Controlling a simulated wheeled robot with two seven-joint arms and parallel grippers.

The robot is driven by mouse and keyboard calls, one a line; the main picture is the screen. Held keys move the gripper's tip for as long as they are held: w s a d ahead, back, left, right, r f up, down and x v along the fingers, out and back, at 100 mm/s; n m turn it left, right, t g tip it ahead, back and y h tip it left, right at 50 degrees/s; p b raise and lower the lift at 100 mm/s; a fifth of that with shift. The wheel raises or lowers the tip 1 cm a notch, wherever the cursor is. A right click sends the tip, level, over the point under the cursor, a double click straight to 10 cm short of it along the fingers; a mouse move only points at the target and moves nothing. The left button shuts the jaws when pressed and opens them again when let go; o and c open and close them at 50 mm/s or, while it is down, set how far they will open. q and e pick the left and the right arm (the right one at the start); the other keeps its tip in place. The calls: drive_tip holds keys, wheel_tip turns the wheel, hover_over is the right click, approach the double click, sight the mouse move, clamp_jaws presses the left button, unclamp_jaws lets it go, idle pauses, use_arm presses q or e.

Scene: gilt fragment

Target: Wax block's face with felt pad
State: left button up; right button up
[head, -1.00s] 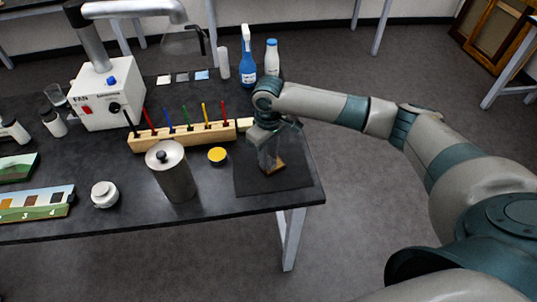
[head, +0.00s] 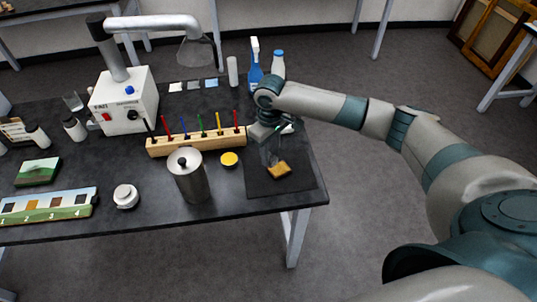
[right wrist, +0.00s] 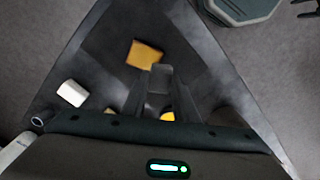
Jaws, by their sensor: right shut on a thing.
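The block (head: 278,170), with a golden-yellow face up, lies on a dark mat (head: 264,187) at the table's right end. It also shows in the right wrist view (right wrist: 145,55), just beyond the fingertips. My right gripper (head: 268,153) is over the mat, beside the block on its far left side, with the block's face uncovered. In the right wrist view its fingers (right wrist: 158,88) are shut on a small grey piece, which looks like the felt pad; the fingers hide most of it. I cannot tell its exact height over the mat. My left gripper is not in view.
A wooden rack (head: 196,145) with several coloured tools stands left of the gripper. A yellow-lidded pot (head: 229,159) and a metal canister (head: 188,176) are left of the mat. A white piece (right wrist: 72,93) and a blue spray bottle (head: 254,72) are behind.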

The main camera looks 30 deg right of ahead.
drive_tip(key=shift+d+r+p, duration=0.1)
drive_tip(key=shift+r+p, duration=0.65)
drive_tip(key=shift+r, duration=0.3)
